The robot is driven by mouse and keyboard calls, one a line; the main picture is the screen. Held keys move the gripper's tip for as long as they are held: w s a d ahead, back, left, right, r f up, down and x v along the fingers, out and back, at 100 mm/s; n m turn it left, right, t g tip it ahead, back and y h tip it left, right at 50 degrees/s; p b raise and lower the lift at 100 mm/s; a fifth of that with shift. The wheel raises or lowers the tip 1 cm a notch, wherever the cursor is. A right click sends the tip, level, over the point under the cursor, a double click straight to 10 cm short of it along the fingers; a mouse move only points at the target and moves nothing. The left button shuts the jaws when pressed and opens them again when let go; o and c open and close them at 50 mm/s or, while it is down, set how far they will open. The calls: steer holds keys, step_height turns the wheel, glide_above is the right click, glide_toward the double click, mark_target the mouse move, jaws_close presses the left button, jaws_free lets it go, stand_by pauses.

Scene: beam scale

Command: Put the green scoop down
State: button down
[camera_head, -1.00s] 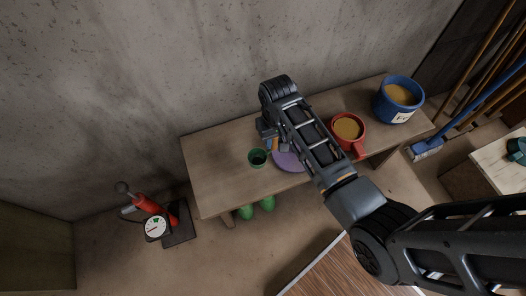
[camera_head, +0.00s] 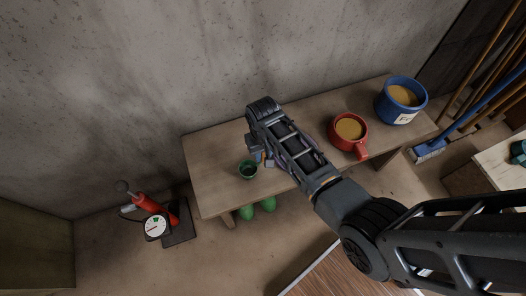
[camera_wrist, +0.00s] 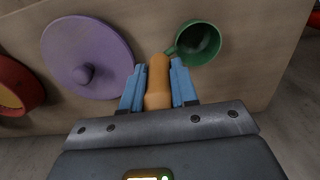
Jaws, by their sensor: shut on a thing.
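The green scoop has a green cup (camera_head: 247,170) and an orange-tan handle. In the wrist view its cup (camera_wrist: 198,44) is at the upper right, with its open mouth showing a dark inside. My gripper (camera_wrist: 158,82) is shut on the handle, which lies between the two blue fingers. In the head view my gripper (camera_head: 262,158) is just right of the cup, over the front part of the wooden bench (camera_head: 212,165), partly hidden by my arm. I cannot tell whether the scoop touches the bench top.
A purple lid (camera_wrist: 85,55) with a knob lies left of the scoop in the wrist view. A red pot (camera_head: 348,129) and a blue pot (camera_head: 402,100) with tan contents stand at the bench's right. The bench's left part is clear. Green boots (camera_head: 268,203) show below its front edge.

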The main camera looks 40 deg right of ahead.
steer(key=c, duration=0.9)
jaws_free()
steer(key=shift+f, duration=0.15)
steer(key=shift+o, duration=0.2)
step_height(320, 180, up, 12)
steer(key=shift+r+p, duration=0.2)
steer(key=shift+p, duration=0.7)
steer(key=shift+s+f, duration=0.1)
steer(key=shift+s, duration=0.05)
